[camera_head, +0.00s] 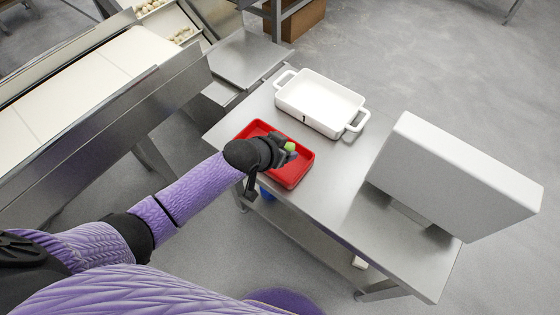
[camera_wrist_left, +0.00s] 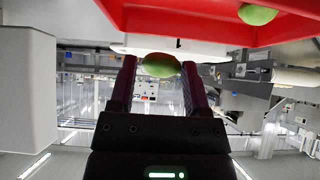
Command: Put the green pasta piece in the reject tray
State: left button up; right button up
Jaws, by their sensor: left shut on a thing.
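The red tray (camera_head: 297,176), which I take for the reject tray, lies on the steel table; its red underside or wall also shows in the left wrist view (camera_wrist_left: 190,22). My left gripper (camera_head: 285,151) is over this tray. It is shut on a green pasta piece (camera_head: 290,146), which sits between the two fingers in the left wrist view (camera_wrist_left: 160,65). A second green piece (camera_wrist_left: 258,14) shows against the red tray in that view; I cannot make it out in the head view. My right gripper is not in view.
A white dish with two handles (camera_head: 320,100) stands behind the red tray. A large pale grey box-shaped unit (camera_head: 455,175) stands on the right of the steel table (camera_head: 335,205). A conveyor (camera_head: 75,80) runs at the left. Bare tabletop lies between tray and box.

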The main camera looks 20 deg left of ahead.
pick_arm(q)
notch_tip(320, 180, down, 6)
jog(key=b, duration=0.3)
jog(key=shift+f, duration=0.25)
jog(key=shift+r, duration=0.2)
jog(key=shift+f, duration=0.1)
jog(key=o, duration=1.2)
